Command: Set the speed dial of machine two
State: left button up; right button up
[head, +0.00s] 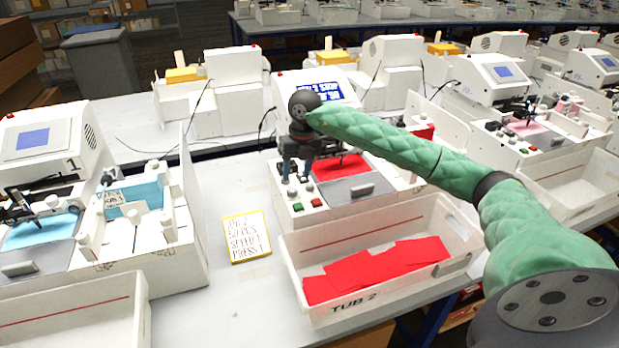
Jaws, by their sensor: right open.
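Machine two (372,188) is the white plotter in the middle, with a blue lit screen (335,88) at its back and a red sheet (341,167) on its bed. Its control panel, at the front left, has a green button (298,207) and a red button (316,202). Small pale knobs show just behind these buttons; I cannot tell which is the speed dial. My right gripper (297,178) is open and points down close over the knobs, its fingers partly hiding them. I cannot tell whether it touches one. My left gripper is not in view.
A yellow-edged note card (246,236) with handwritten lines lies left of the machine. A white tub marked TUB 2 (299,289) holds red sheets in front. Another plotter (42,139) stands at left, more at right. The bench between the left plotter and machine two is mostly clear.

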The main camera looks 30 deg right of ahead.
aim_at(310, 184)
jog(key=shift+m+h, duration=0.3)
jog(key=shift+h, duration=0.4)
jog(key=d, duration=0.1)
jog(key=d+r, duration=0.1)
jog(key=d, duration=0.2)
jog(key=shift+w+d+r, duration=0.1)
jog(key=shift+r, duration=0.25)
jog(key=shift+d, duration=0.2)
jog(key=shift+f, duration=0.2)
notch_tip(310, 184, down, 5)
jog(key=p, duration=0.2)
jog(key=shift+p, duration=0.4)
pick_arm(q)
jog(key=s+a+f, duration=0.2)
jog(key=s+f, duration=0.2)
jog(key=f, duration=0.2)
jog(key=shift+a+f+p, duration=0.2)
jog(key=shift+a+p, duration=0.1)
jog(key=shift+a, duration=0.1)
pick_arm(e)
jog(key=shift+f, duration=1.1)
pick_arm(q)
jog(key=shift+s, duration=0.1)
pick_arm(e)
jog(key=c, duration=0.9)
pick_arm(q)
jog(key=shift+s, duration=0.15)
pick_arm(e)
jog(key=shift+c, duration=0.5)
